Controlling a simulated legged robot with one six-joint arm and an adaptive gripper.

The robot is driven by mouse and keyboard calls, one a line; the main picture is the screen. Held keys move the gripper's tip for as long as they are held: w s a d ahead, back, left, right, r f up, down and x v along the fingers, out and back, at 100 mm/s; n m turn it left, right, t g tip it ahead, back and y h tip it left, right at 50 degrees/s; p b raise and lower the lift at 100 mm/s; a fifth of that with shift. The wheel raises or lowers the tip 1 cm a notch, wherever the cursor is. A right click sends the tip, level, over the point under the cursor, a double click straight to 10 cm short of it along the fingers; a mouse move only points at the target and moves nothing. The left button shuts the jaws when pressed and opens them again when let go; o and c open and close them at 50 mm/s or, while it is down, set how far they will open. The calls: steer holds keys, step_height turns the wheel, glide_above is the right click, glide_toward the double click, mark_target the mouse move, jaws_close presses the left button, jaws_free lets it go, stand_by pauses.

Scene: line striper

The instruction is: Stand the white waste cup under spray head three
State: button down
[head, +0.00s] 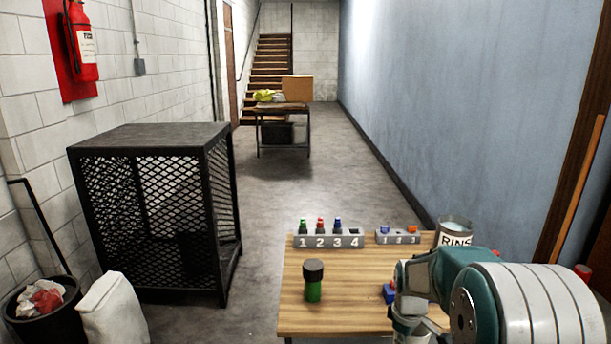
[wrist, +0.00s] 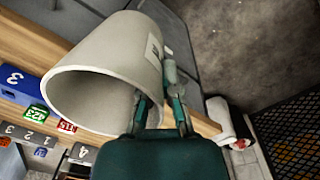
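The white waste cup (wrist: 110,60) is large in the wrist view, tilted with its open mouth towards the lower left; a small white label shows on its side. My gripper (wrist: 155,82) has its two teal fingers on either side of the cup's wall near the rim and appears shut on it. No spray head can be clearly identified; a blue block marked 3 (wrist: 14,78) shows at the wrist view's left edge.
The wooden table (head: 345,312) carries a numbered rack (head: 328,242) of small bottles, a smaller numbered rack (head: 398,237), a rinse can (head: 454,231), a green bottle (head: 313,282) and a blue item (head: 389,293). A mesh cage (head: 150,215) stands left.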

steer(key=w+a+f+m, duration=0.1)
steer(key=a+f+m, duration=0.5)
steer(key=f+m, duration=0.2)
step_height(320, 180, down, 2)
steer(key=shift+w+a+f, duration=0.25)
steer(key=shift+a, duration=0.15)
